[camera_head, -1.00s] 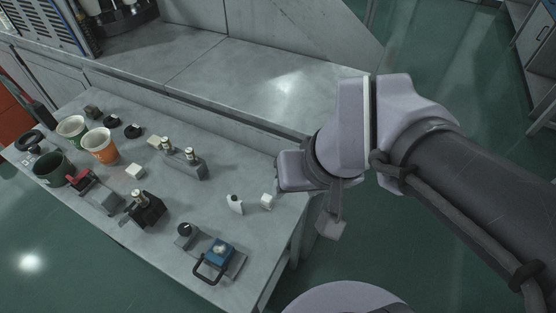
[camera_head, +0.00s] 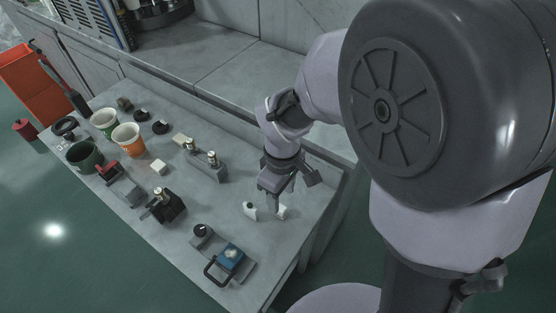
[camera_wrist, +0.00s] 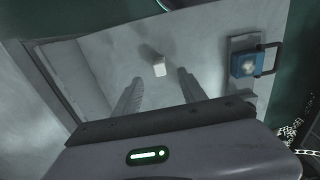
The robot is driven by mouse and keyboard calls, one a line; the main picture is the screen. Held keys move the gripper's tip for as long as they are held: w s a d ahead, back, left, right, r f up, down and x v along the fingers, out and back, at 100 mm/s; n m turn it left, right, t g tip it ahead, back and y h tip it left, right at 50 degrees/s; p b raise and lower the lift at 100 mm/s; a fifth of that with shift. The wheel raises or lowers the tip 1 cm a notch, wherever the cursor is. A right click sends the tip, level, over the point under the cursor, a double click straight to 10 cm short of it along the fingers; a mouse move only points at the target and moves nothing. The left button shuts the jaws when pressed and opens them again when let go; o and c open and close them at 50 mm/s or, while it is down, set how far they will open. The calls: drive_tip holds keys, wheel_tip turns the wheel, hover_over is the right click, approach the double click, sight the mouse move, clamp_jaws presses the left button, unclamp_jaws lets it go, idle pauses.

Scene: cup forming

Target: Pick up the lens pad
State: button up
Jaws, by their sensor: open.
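My gripper (camera_head: 273,204) is over the right end of the grey table, pointing down, open and empty. A small white block (camera_head: 282,212), which looks like the lens pad, sits on the table just beside the fingertips and is partly hidden by them. A white rounded piece with a dark spot (camera_head: 250,210) stands just left of it. In the wrist view a white block (camera_wrist: 159,70) shows ahead of and between the two open fingers (camera_wrist: 160,85), apart from both. I cannot tell for sure which white piece is the lens pad.
A blue unit with a black handle (camera_head: 231,256) lies at the near edge; it also shows in the wrist view (camera_wrist: 245,65). A grey fixture with metal posts (camera_head: 207,169), a black clamp (camera_head: 167,208) and cups (camera_head: 127,138) stand to the left. The table's right edge is close.

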sight(281, 207)
wheel_tip(281, 207, down, 7)
drive_tip(key=b, duration=0.3)
drive_tip(key=shift+f+b, duration=0.1)
drive_tip(key=shift+b, duration=0.3)
drive_tip(key=shift+r, duration=0.2)
drive_tip(key=shift+c, duration=0.2)
clamp_jaws()
